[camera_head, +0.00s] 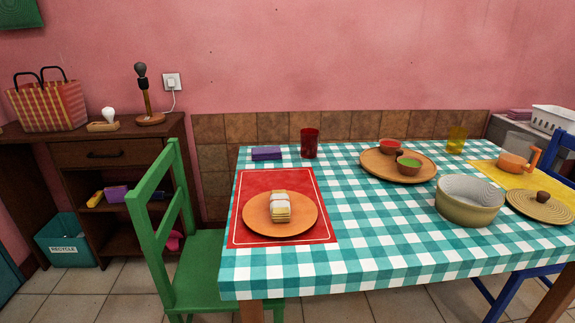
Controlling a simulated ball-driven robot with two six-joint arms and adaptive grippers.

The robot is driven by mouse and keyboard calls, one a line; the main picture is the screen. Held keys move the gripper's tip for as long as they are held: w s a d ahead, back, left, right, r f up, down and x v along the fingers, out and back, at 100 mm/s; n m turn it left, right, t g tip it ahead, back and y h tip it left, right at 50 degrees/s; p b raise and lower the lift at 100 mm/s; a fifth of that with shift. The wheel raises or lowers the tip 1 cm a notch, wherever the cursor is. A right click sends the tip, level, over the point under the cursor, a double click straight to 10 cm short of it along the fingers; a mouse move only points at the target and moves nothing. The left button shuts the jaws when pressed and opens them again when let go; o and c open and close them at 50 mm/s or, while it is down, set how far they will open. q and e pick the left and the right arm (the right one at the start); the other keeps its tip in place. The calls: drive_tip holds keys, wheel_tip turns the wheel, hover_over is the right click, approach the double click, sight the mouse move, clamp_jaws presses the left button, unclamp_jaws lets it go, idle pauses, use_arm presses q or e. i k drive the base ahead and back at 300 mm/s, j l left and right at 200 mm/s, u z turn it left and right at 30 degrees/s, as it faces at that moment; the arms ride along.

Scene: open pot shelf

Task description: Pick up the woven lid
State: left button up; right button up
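The woven lid (540,207) is a round, flat, straw-coloured disc with a dark brown knob on top. It lies at the right end of the table, partly over the yellow mat (551,181). Just left of it stands an open pot (470,208) with a pale grey inside and an olive-yellow lower outside. Neither of my grippers is in view.
The checked table (345,240) also holds a round tray (374,164) with two small bowls, an orange cup (514,163), a red glass (310,143), and an orange plate (297,221) on a red placemat. A green chair (176,220) stands left. The table's front middle is clear.

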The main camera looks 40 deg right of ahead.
sight(540, 206)
drive_tip(key=z, duration=2.25)
